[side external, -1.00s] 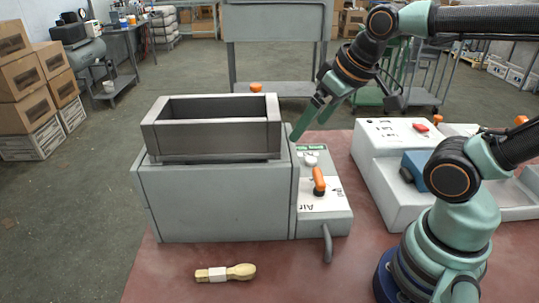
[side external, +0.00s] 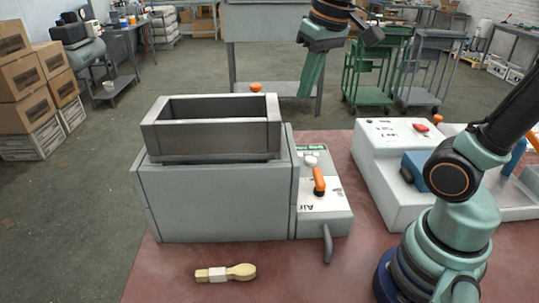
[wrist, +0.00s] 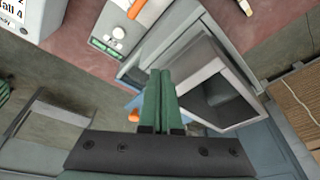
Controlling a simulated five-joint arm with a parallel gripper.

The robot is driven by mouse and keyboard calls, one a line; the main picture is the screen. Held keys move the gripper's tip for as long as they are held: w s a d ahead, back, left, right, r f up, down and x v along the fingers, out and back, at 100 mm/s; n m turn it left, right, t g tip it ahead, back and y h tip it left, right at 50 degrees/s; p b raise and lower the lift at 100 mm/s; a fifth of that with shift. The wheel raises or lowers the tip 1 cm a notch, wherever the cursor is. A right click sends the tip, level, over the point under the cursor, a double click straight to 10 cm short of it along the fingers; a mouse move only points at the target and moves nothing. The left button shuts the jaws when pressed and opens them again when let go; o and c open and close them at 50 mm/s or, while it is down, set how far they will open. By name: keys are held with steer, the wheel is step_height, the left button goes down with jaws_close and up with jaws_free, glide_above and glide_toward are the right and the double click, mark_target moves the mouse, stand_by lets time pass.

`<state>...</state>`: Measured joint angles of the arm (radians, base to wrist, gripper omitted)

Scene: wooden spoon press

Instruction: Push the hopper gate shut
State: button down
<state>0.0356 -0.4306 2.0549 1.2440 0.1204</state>
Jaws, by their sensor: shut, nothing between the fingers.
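The grey open-topped hopper (side external: 212,143) sits on top of the grey press housing (side external: 215,200). An orange knob (side external: 256,87) shows just behind its back rim. In the wrist view the hopper (wrist: 192,68) is right of my fingers, its inside dark. An orange knob (wrist: 134,115) with a blue part shows left of the fingers, partly hidden by them. I cannot tell for sure whether this is the gate or how far it is open. My gripper (side external: 304,95) is shut and empty, fingers pointing down, above and to the right of the hopper in the side view.
An air valve with an orange lever (side external: 319,180) and a bent grey handle (side external: 327,243) are right of the housing. A wooden spoon (side external: 232,272) lies on the red table in front. A white machine (side external: 385,165) with a red button stands right.

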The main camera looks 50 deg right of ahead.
steer(key=w+d+r+m, duration=0.15)
steer(key=w+d, duration=0.35)
steer(key=w, duration=0.8)
steer(key=w+d+r, duration=0.2)
steer(key=w+d, duration=0.3)
steer(key=w, duration=0.7)
step_height(320, 180, down, 10)
steer(key=shift+s+a+r+t+h, duration=0.15)
steer(key=shift+s+a+t+h, duration=0.15)
steer(key=shift+t, duration=0.1)
steer(key=s+a, duration=0.8)
